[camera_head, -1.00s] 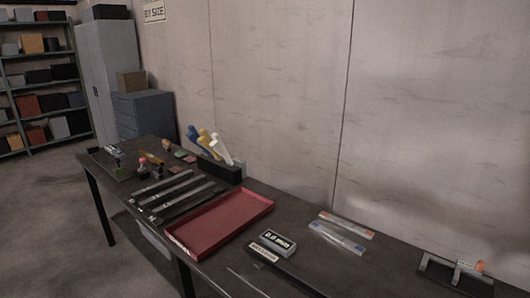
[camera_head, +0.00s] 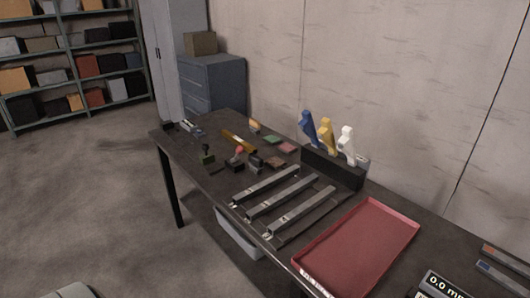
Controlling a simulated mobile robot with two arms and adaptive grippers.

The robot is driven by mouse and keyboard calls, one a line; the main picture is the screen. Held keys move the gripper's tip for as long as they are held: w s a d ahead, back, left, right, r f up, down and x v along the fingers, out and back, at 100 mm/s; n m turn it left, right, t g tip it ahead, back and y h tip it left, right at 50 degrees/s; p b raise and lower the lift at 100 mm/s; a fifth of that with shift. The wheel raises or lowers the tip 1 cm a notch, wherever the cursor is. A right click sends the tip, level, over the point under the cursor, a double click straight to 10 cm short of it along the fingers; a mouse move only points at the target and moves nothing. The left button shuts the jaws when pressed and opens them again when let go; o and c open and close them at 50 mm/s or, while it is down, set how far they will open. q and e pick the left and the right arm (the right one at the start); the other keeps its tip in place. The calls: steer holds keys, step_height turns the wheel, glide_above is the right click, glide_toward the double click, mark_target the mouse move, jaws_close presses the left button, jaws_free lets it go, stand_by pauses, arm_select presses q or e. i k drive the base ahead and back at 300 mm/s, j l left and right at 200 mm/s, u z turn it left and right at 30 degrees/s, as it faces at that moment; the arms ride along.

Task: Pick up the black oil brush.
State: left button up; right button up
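No gripper of mine is in view. Several small items stand and lie on the left part of the dark table (camera_head: 205,180). Among them are an upright dark-handled item (camera_head: 207,155) on a dark green base, a dark item with a pinkish-red top (camera_head: 236,161) and a small black item (camera_head: 255,161). They are too small to tell which, if any, is the black oil brush.
Three metal bars (camera_head: 283,200) lie on a rack beside a red tray (camera_head: 357,247). A black holder (camera_head: 333,169) with blue, yellow and white bottles stands near the wall. A blue-grey cabinet (camera_head: 213,83) stands behind the table's far end. The floor at left is clear.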

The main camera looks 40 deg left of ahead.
mark_target(256, 163)
steer(key=j+z, duration=0.25)
steer(key=j, duration=0.6)
steer(key=j+z, duration=0.25)
steer(key=j, duration=0.6)
steer(key=k+j+z, duration=0.2)
steer(key=j, duration=0.65)
steer(key=i, duration=0.1)
